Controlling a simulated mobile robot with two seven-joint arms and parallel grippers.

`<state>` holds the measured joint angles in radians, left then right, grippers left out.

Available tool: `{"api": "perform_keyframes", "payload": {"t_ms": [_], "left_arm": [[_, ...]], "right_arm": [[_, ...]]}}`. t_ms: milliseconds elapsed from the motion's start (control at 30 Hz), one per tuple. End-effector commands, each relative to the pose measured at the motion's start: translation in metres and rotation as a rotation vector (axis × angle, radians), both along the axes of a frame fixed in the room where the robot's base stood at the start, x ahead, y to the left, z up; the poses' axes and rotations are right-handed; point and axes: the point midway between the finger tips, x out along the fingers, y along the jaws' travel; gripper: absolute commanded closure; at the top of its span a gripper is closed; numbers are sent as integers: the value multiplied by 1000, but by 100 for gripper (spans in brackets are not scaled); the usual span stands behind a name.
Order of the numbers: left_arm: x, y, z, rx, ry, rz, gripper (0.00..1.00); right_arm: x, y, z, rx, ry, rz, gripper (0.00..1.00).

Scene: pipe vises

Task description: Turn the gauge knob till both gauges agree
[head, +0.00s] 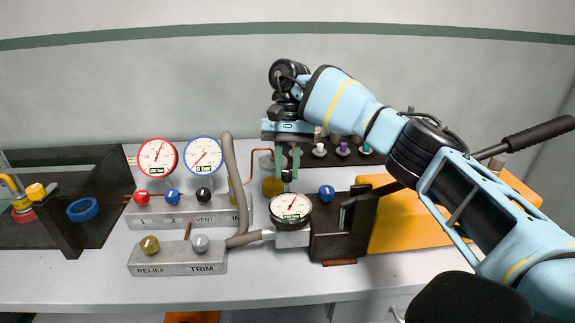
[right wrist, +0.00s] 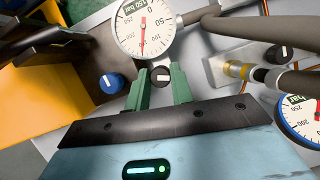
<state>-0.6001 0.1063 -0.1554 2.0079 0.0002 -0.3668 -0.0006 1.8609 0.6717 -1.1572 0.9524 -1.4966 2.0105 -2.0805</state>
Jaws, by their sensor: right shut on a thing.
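A small black knob with a white mark (right wrist: 161,75) sits behind the white dial gauge (head: 291,207), which also shows in the right wrist view (right wrist: 145,27). My right gripper (head: 287,172) points down with its green fingers shut on this knob. In the right wrist view the fingers (right wrist: 160,85) stand on either side of it. The gauge has a red needle on a white face. A red-rimmed gauge (head: 157,156) and a blue-rimmed gauge (head: 203,154) stand side by side on the left; their needles point in different directions. My left gripper is not in view.
A grey block with red, blue and black knobs (head: 170,213) stands under the rimmed gauges. A relief and trim block (head: 178,259) is in front. A blue knob (head: 326,193) and a dark vise (head: 335,238) are right of the dial. A grey hose (head: 230,185) runs between.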

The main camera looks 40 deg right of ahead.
Motion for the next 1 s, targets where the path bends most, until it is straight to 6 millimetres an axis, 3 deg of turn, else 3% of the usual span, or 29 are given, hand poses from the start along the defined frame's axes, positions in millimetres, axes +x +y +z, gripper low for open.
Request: {"api": "perform_keyframes", "payload": {"t_ms": [233,267,400,767,1000], "left_arm": [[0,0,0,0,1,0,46],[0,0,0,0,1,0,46],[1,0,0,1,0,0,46],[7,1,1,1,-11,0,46],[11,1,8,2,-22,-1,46]], "right_arm": [[0,0,0,0,-1,0,100],[0,0,0,0,-1,0,74],[0,0,0,0,-1,-1,56],[1,0,3,0,-1,-1,55],[9,-7,30,-2,-6,-5,55]]}}
